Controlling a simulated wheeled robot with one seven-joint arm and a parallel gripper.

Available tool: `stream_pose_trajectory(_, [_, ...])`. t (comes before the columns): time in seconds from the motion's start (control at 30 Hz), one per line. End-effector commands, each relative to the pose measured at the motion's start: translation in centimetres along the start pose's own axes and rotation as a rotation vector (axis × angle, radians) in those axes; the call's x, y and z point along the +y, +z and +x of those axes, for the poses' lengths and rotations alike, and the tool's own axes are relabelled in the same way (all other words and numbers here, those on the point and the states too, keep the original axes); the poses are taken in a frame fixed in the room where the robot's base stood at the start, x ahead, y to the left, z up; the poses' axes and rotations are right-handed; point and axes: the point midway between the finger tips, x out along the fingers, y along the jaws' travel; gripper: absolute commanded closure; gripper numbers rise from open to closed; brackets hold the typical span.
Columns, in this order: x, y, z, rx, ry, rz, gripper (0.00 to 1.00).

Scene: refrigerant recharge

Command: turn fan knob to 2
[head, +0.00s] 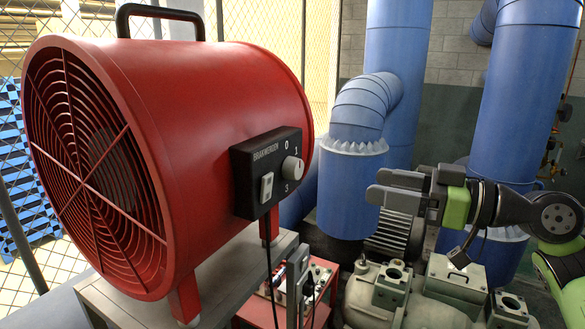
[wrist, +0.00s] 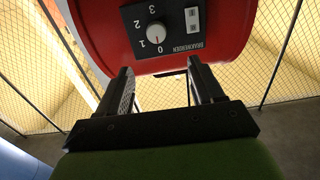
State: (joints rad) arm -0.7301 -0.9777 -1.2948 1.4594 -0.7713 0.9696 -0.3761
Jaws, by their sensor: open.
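The red drum fan (head: 190,130) fills the left of the head view. Its black control box (head: 242,160) carries a pale round knob (head: 292,169) and a rocker switch (head: 267,188). In the wrist view the box appears upside down, with the knob (wrist: 156,34) ringed by 0, 1, 2 and 3. A small mark on the knob appears to face 0. My gripper (head: 376,186) is open and empty, to the right of the knob and apart from it. In the wrist view my gripper (wrist: 160,76) has its fingers spread below the knob in the picture.
Large blue pipes (head: 393,50) stand behind my gripper. Grey-green machinery (head: 400,285) lies below it. The fan stands on a grey support (head: 215,280), beside a red equipment box (head: 318,275). A black cable hangs from the control box. Space between gripper and knob looks clear.

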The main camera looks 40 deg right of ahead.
Motion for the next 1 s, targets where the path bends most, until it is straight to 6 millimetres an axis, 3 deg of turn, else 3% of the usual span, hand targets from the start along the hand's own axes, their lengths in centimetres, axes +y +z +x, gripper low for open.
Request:
stream_pose_trajectory(0.17, [0.8, 0.3, 0.7, 0.005, 0.008, -0.009, 0.33])
stream_pose_trajectory(0.7, [0.8, 0.2, 13.5, 0.004, 0.007, -0.006, 0.33])
stream_pose_trajectory(0.83, [0.9, 0.1, 15.0, 0.006, 0.009, -0.005, 0.33])
stream_pose_trajectory(1.0, [0.9, 0.1, 15.4, 0.008, 0.011, -0.005, 0.33])
